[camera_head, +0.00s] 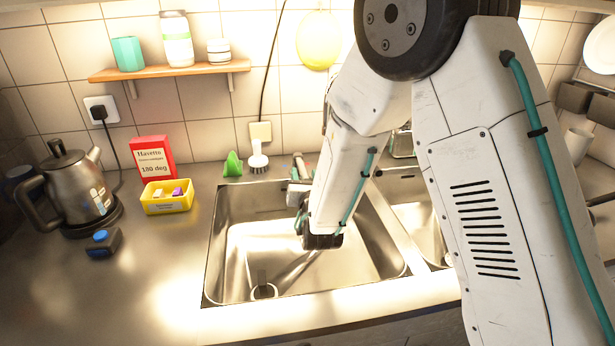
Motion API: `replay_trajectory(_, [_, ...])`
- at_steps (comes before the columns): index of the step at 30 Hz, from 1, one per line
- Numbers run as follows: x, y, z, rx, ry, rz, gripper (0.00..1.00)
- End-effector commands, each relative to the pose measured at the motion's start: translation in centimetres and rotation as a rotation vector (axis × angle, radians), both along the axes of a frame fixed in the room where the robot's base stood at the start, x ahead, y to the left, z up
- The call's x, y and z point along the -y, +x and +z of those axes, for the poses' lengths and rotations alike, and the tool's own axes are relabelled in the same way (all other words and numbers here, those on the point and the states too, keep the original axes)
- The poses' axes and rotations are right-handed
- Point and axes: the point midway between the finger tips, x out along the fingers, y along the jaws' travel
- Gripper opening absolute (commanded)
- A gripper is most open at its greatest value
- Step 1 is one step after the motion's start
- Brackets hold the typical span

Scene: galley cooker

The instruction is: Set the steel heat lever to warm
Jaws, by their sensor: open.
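No cooker and no steel heat lever can be made out in this view. My arm comes in from the upper right and bends down over the steel sink (232,240). My gripper (299,172) shows only in part beyond the wrist, near the sink's back edge, and my forearm hides much of it. It is open, and I see nothing held in it.
A steel kettle (77,187), a yellow box (167,198) and a small dark block with a blue button (102,242) stand on the left counter. A white brush (257,160) is behind the sink. A wooden shelf (165,72) crosses the wall. The front-left counter is clear.

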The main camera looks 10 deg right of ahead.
Motion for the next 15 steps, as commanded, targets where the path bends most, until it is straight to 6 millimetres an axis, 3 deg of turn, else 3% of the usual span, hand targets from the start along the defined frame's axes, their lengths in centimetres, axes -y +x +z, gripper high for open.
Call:
replay_trajectory(5, [-0.1,-1.6,-0.1,-0.003,-0.001,0.003,0.41])
replay_trajectory(15, [0.1,-6.8,0.0,0.000,0.000,0.000,0.41])
